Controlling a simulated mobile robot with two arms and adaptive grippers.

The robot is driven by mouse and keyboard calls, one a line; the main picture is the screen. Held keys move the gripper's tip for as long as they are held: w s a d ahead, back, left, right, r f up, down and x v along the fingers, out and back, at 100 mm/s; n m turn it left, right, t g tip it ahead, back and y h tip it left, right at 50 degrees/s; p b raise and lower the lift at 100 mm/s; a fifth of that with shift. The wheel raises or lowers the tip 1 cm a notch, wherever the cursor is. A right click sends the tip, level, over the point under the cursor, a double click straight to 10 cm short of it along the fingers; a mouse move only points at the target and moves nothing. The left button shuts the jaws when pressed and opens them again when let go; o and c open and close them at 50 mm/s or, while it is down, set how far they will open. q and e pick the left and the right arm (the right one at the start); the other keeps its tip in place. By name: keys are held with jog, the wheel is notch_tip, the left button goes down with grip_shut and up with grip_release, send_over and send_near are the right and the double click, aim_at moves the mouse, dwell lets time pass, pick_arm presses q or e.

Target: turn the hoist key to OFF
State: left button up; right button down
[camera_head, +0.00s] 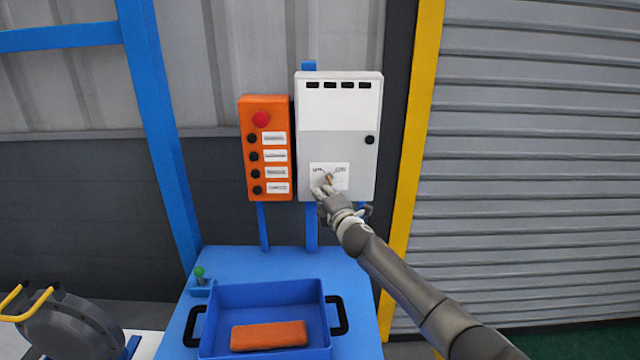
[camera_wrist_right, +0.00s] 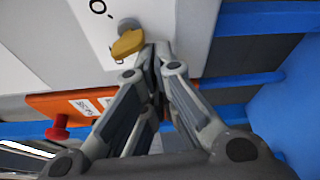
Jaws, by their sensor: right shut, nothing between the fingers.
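The hoist key (camera_head: 329,178) is a small yellow-brass key in a white label (camera_head: 343,184) low on the front of the white and grey control box (camera_head: 336,140). Small lettering sits at the label's upper left and upper right. The key also shows in the right wrist view (camera_wrist_right: 127,44), its flat bow standing out from a round lock. My right gripper (camera_head: 322,189) is shut and empty, its fingertips (camera_wrist_right: 155,50) right beside the key; I cannot tell whether they touch it. The fingers hide part of the label. My left gripper is not in view.
An orange button box (camera_head: 268,190) with a red knob (camera_head: 261,119) hangs left of the control box. Below, a blue tray (camera_head: 270,293) with an orange block (camera_head: 268,335) stands on a blue bench (camera_head: 345,273). A yellow post (camera_head: 410,150) stands to the right.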

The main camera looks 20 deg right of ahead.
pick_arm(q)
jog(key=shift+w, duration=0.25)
pick_arm(e)
jog(key=shift+s+d, duration=0.1)
jog(key=shift+d, duration=0.25)
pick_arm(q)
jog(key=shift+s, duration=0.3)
pick_arm(e)
jog(key=shift+f, duration=0.1)
